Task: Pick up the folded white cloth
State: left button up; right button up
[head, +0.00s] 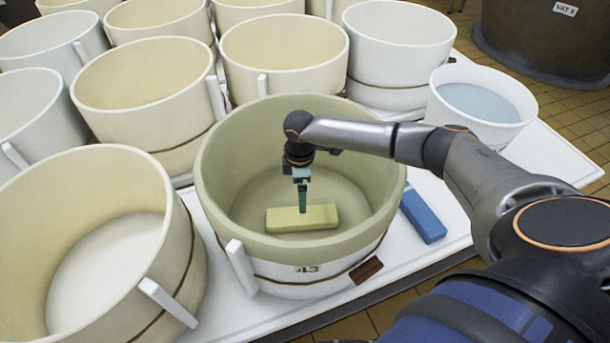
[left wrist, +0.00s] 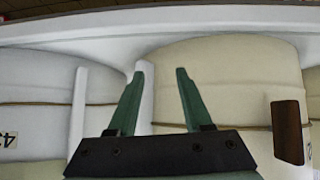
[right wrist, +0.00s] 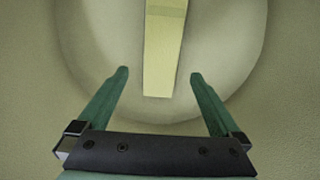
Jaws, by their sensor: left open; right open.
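A block-shaped folded piece (head: 302,218), pale yellow in this light, lies flat on the floor of the vat numbered 43 (head: 220,200). It is the only thing I see that could be the folded white cloth; no plainly white one shows. My right gripper (head: 303,208) reaches down inside this vat, just over the piece. In the right wrist view, the right gripper (right wrist: 160,75) is open and the near end of the yellow piece (right wrist: 162,60) shows between its fingertips, apart from both fingers. My left gripper (left wrist: 158,72) is open and empty, facing vat sides; it is not in the head view.
Tall vat walls surround my right gripper. A blue block (head: 424,216) lies on the white table (head: 545,160) right of the vat. A white tub of pale blue liquid (head: 480,103) stands at the right. Several empty vats crowd the left and back. A brown tag (head: 366,269) is on the vat's front.

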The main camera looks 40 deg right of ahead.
send_over(301, 218)
jog(key=f, duration=0.3)
jog(key=w+f+b, duration=0.1)
jog(key=shift+d+f, duration=0.35)
notch_tip(301, 218, down, 4)
jog(key=shift+s+a+f+b, duration=0.1)
jog(key=shift+s+f+b, duration=0.1)
jog(key=shift+b, duration=0.4)
jog(key=shift+f, duration=0.4)
jog(key=shift+c, duration=0.6)
jog(key=c, duration=1.2)
